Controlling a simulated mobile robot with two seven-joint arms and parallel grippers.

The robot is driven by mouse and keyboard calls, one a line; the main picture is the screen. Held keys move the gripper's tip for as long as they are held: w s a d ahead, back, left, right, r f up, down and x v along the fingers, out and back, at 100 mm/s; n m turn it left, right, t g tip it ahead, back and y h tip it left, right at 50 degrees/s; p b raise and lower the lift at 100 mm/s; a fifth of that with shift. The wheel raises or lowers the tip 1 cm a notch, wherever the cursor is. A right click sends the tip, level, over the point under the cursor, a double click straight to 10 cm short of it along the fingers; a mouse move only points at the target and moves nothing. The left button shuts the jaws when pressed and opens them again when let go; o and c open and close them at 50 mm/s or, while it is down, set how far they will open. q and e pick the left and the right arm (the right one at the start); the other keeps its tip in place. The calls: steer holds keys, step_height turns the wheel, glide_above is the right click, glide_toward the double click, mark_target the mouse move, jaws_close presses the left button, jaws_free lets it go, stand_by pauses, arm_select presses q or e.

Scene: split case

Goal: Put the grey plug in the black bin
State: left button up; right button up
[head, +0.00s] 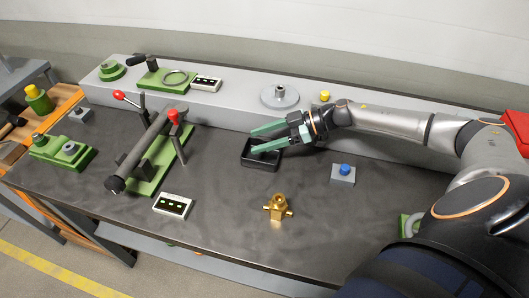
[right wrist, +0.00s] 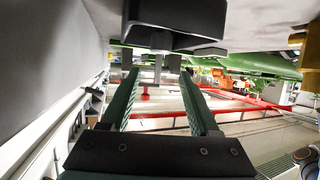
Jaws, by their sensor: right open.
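The black bin (head: 247,163) is a small shallow tray on the dark bench, near the grey raised ledge. My right gripper (head: 253,141) has green fingers spread apart and is over the bin. In the right wrist view the fingers (right wrist: 160,73) are also apart, with nothing clearly held between them. The black bin (right wrist: 172,22) shows at the top of that view, beyond the fingertips. I cannot make out the grey plug; the fingers hide part of the bin's inside. My left gripper is not in view.
A grey flange (head: 280,97) stands on the ledge behind the gripper. A brass fitting (head: 278,207), a blue button box (head: 343,174) and an indicator box (head: 173,205) lie in front. A green clamp fixture (head: 150,170) with red-knobbed levers stands left of the bin.

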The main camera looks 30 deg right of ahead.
steer(key=s+a+r, duration=0.7)
steer(key=s+r, duration=0.2)
steer(key=s, duration=0.2)
steer(key=shift+s, duration=0.3)
